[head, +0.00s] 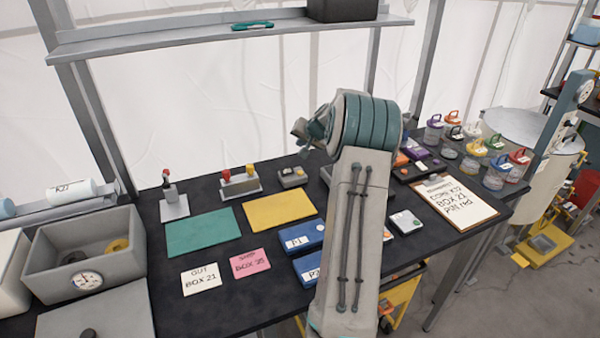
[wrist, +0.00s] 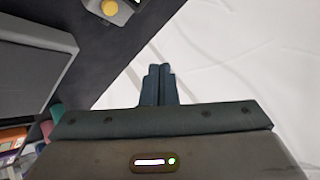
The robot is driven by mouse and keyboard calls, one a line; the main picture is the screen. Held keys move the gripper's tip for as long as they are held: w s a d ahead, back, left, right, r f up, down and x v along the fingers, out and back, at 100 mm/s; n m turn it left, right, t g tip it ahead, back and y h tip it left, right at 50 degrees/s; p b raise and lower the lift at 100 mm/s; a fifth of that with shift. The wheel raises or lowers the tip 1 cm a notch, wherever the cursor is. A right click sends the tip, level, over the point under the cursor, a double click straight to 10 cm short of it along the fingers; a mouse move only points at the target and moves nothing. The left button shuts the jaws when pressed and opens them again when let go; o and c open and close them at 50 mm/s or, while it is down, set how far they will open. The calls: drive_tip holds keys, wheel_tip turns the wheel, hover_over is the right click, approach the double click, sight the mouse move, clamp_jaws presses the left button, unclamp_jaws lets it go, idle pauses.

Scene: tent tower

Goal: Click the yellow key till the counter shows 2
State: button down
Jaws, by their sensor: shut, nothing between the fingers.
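A small grey box (head: 292,178) stands at the back of the black table in the head view, right of a two-knob block. In the wrist view, a round yellow key (wrist: 110,7) shows on a grey box at the top edge, beside a dark patch that may be the counter's display. The box is cut off by the frame and no number is readable. My gripper (wrist: 158,85) is shut and empty, apart from the yellow key. In the head view my gripper (head: 301,131) is raised above the table's back edge, its tips small and partly hidden.
A block with red and yellow knobs (head: 240,183) and a joystick-like stand (head: 172,201) stand to the left. Green (head: 200,233) and yellow (head: 279,211) mats lie in front. A shelf (head: 215,36) runs above. Blue boxes (head: 302,237) and a clipboard (head: 455,200) lie farther right.

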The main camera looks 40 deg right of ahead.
wheel_tip(320, 180, down, 7)
drive_tip(key=b, duration=0.3)
drive_tip(key=shift+f+b, duration=0.2)
drive_tip(key=shift+b, duration=0.1)
drive_tip(key=shift+f+b, duration=0.75)
drive_tip(key=shift+b, duration=0.15)
drive_tip(key=shift+f, duration=0.15)
idle(1.1)
drive_tip(key=shift+f+b, duration=0.25)
drive_tip(key=shift+b, duration=0.5)
drive_tip(key=shift+f+b, duration=0.45)
drive_tip(key=shift+b, duration=0.15)
idle(0.4)
drive_tip(key=shift+r, duration=0.1)
idle(0.3)
drive_tip(key=shift+r+p, duration=0.35)
drive_tip(key=shift+r, duration=0.45)
drive_tip(key=shift+r+p, duration=1.25)
drive_tip(key=shift+r, duration=1.25)
